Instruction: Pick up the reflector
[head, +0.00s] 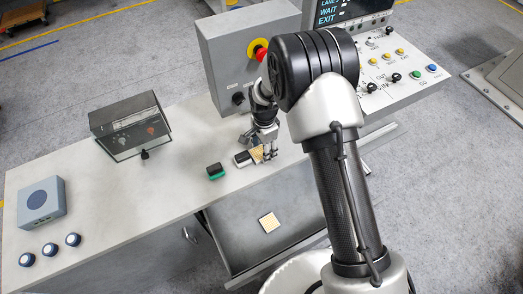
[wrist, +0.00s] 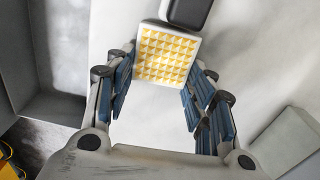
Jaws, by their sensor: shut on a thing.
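The reflector (wrist: 166,55) is a small white-edged square with a yellow faceted grid. In the wrist view it sits between the two fingertips of my gripper (wrist: 166,68), which is shut on it. In the head view the reflector (head: 257,155) shows at the tips of my gripper (head: 265,152), low at the console's grey top. Whether it touches the surface I cannot tell. A dark block with a white base (head: 242,159) is right beside it; its dark top (wrist: 187,11) shows beyond the reflector in the wrist view.
A black and green block (head: 216,171) lies left of the dark one. A grey box with a red emergency button (head: 225,60) stands behind my gripper. A pale square (head: 269,222) lies in the lower dark tray (head: 235,238).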

